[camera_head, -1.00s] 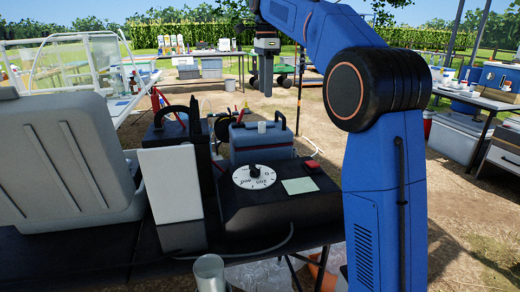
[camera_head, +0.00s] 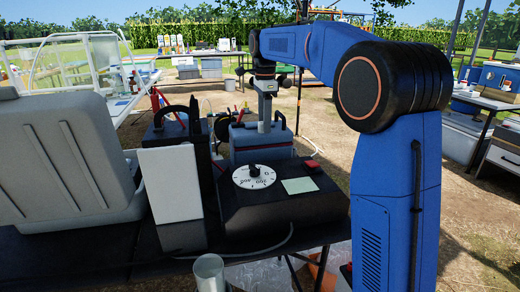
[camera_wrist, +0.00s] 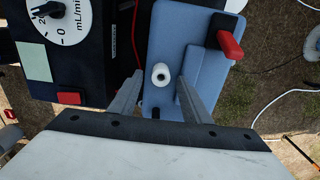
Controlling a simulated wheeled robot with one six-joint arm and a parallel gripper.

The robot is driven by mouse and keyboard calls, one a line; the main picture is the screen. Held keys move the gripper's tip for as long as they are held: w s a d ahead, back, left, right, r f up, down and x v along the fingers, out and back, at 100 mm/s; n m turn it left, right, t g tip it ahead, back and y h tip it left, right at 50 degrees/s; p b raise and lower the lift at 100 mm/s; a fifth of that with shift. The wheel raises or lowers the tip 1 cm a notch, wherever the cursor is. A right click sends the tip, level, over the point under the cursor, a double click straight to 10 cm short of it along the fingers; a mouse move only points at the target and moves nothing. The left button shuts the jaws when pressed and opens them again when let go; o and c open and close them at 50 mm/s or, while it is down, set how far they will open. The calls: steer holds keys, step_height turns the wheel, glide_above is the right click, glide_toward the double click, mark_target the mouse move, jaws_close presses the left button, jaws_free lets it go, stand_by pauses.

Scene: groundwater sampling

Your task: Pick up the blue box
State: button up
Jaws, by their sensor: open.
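The blue box (camera_head: 255,152) stands behind a black control unit in the head view, with its upper part partly hidden by my gripper. It has a pale blue-grey body and a raised handle frame. In the wrist view the blue box (camera_wrist: 180,32) shows from above, with a white round knob (camera_wrist: 161,74) on its top and a red part (camera_wrist: 230,45) at one side. My gripper (camera_head: 265,122) points down over the box. In the wrist view my gripper (camera_wrist: 160,80) is open and empty, with its fingers on either side of the knob. Contact cannot be told.
The black control unit (camera_head: 290,208) with a white dial stands close in front of the box. A black case with a white panel (camera_head: 172,195) and a large grey case (camera_head: 60,165) stand to the left. A metal cup (camera_head: 209,272) is at the front. A red hose runs beside the box.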

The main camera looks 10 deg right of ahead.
steer(key=shift+f, duration=0.4)
jaws_close()
stand_by(1.2)
